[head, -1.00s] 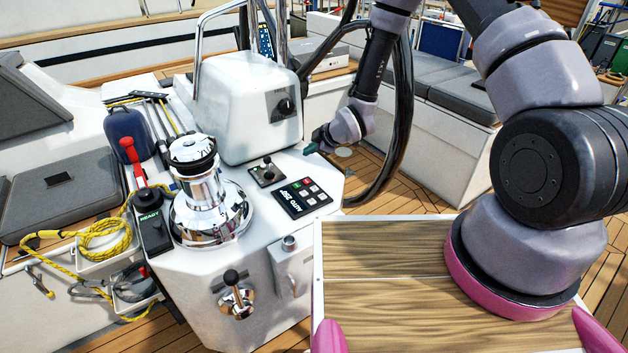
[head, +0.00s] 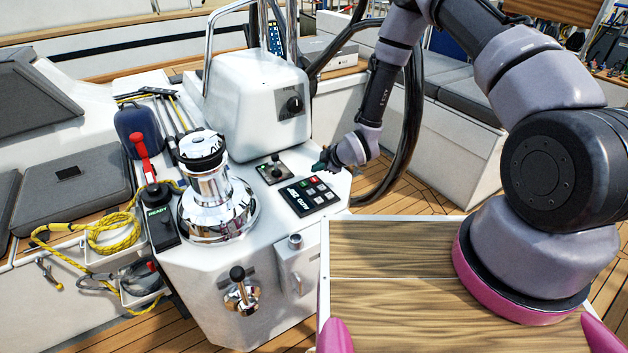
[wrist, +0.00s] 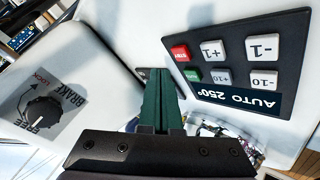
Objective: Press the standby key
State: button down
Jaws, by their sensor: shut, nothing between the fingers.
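The autopilot keypad (head: 310,197) is a dark panel on the white console, with pale keys and a display reading AUTO 250°. It fills the right of the wrist view (wrist: 290,60). The standby key is the red key (wrist: 180,53) at the panel's corner, with a green key (wrist: 192,75) beside it; the red key is tiny in the head view (head: 313,179). My gripper (head: 319,166) is at the keypad's far edge. Its dark green fingers (wrist: 160,78) are shut together and empty, their tips just left of the red key in the wrist view. Contact cannot be told.
A small lever (head: 274,170) stands left of the keypad. A white housing with a brake knob (head: 294,104) rises behind it. A chrome winch (head: 215,195) stands further left. A dark curved wheel rim (head: 412,120) is close to my forearm.

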aim_at(317, 181)
jog(key=shift+f, duration=0.75)
jog(key=shift+f, duration=0.15)
dwell(1.4)
jog(key=shift+f, duration=0.25)
jog(key=shift+f, duration=0.45)
dwell(0.7)
jog(key=shift+r, duration=0.85)
jog(key=shift+r, duration=2.5)
